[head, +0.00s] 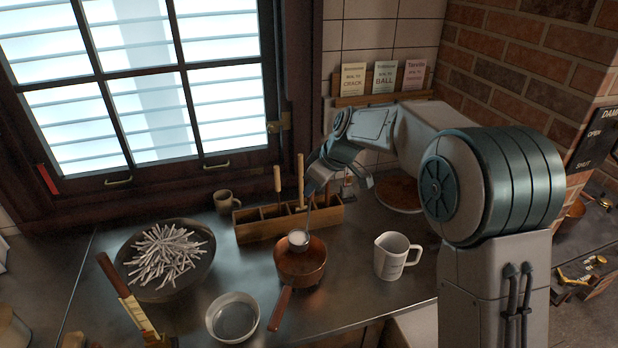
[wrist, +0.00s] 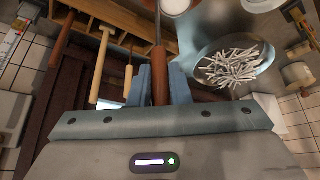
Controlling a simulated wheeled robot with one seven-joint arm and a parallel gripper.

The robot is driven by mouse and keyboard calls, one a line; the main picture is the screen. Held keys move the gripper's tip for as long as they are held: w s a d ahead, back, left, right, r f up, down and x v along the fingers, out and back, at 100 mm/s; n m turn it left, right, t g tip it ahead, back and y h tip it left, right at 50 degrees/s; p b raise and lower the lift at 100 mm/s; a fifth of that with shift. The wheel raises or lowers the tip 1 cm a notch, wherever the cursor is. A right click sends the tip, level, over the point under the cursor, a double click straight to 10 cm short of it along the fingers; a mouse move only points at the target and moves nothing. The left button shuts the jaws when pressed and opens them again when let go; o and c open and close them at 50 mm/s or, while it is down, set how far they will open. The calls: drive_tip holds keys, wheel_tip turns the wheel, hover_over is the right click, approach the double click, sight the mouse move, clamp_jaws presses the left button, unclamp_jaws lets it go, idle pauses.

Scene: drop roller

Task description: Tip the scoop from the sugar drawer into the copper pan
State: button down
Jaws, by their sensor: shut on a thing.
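My gripper (head: 318,178) is shut on the wooden handle of the scoop (wrist: 160,80), and the handle stands between both fingers (wrist: 160,88) in the wrist view. In the head view the scoop's thin shaft hangs down from my gripper to a small round cup (head: 298,238) with white contents. The cup looks level and is over the far part of the copper pan (head: 315,262); whether it touches the pan is unclear. The pan sits on the counter with its handle towards the front. The pan's inside is partly hidden by the cup. I cannot identify a sugar drawer.
A compartmented wooden box (head: 262,229) with upright tool handles stands behind the pan. A white jug (head: 391,258) is to the right, a pale bowl (head: 233,318) front left.

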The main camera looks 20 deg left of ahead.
drive_tip(key=d+b, duration=0.1)
drive_tip(key=b, duration=0.1)
drive_tip(key=s+d+f+y+b, duration=0.1)
drive_tip(key=b, duration=0.2)
drive_tip(key=shift+t, duration=0.3)
drive_tip(key=s+d+f+t+y+b, duration=0.5)
drive_tip(key=d+f+y+b, duration=0.6)
drive_tip(key=b, duration=4.4)
drive_tip(key=shift+s+d+f+n+t+y+b, duration=0.35)
drive_tip(key=shift+s+d+f, duration=0.25)
drive_tip(key=shift+s+f, duration=0.55)
drive_tip(key=shift+w, duration=0.1)
